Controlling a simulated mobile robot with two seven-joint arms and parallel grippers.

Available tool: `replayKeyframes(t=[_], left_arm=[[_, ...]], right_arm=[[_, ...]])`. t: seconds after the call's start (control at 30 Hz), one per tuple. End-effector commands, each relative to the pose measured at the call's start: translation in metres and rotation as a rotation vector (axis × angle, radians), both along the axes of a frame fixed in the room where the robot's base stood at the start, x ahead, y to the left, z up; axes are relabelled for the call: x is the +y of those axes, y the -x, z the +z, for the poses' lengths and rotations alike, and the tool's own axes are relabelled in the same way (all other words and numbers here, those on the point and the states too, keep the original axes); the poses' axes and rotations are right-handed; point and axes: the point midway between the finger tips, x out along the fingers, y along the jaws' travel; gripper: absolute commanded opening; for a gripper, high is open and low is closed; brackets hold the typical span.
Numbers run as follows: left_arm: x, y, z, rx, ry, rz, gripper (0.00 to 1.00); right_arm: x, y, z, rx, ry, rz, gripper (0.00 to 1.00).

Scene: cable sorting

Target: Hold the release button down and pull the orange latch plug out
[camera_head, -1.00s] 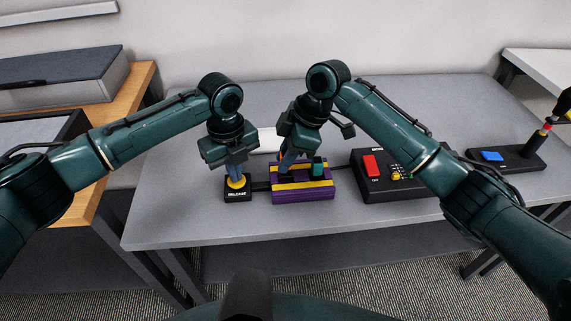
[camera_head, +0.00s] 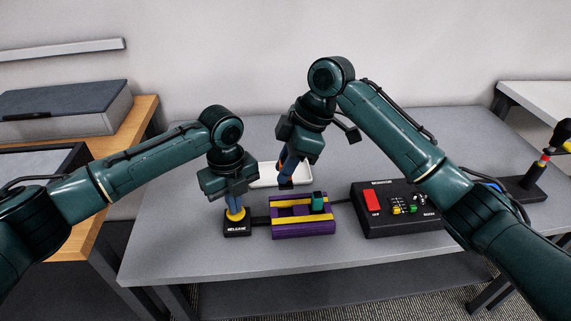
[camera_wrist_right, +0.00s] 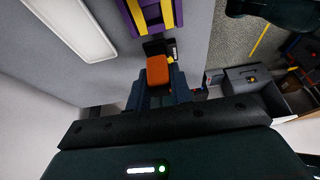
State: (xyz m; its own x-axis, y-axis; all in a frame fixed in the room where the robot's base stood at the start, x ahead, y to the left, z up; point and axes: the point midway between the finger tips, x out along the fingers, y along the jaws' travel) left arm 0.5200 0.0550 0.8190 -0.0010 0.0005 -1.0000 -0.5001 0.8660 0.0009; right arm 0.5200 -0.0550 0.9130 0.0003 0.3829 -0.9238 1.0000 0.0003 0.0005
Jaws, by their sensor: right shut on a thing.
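The orange latch plug (camera_wrist_right: 158,70) is between the fingers of my right gripper (camera_head: 286,180), which is shut on it. In the head view the plug is mostly hidden by the fingers, with its dark end showing below them. It is held above and behind the purple and yellow socket block (camera_head: 290,232), apart from it. My left gripper (camera_head: 235,208) points down onto the yellow release button (camera_head: 235,215), its fingertips at the button's top. Whether its fingers are open or shut is unclear. The button sits on a black base labelled RELEASE (camera_head: 236,229).
A teal plug (camera_head: 318,202) stands in the block's right part. A white tray (camera_head: 265,182) lies behind the block. A black box with a red switch (camera_head: 372,201) stands right, and a dark stand (camera_head: 530,184) further right. The table's front left is clear.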

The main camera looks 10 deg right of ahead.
Motion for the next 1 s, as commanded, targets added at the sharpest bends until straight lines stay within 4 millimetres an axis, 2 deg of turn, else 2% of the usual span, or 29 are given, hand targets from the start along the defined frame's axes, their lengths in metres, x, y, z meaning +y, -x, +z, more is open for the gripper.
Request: replayKeyframes(t=[1.0], left_arm=[[0.000, 0.000, 0.062, -0.002, 0.001, 0.000, 0.00]], right_arm=[[0.000, 0.000, 0.000, 0.000, 0.000, 0.000, 0.00]])
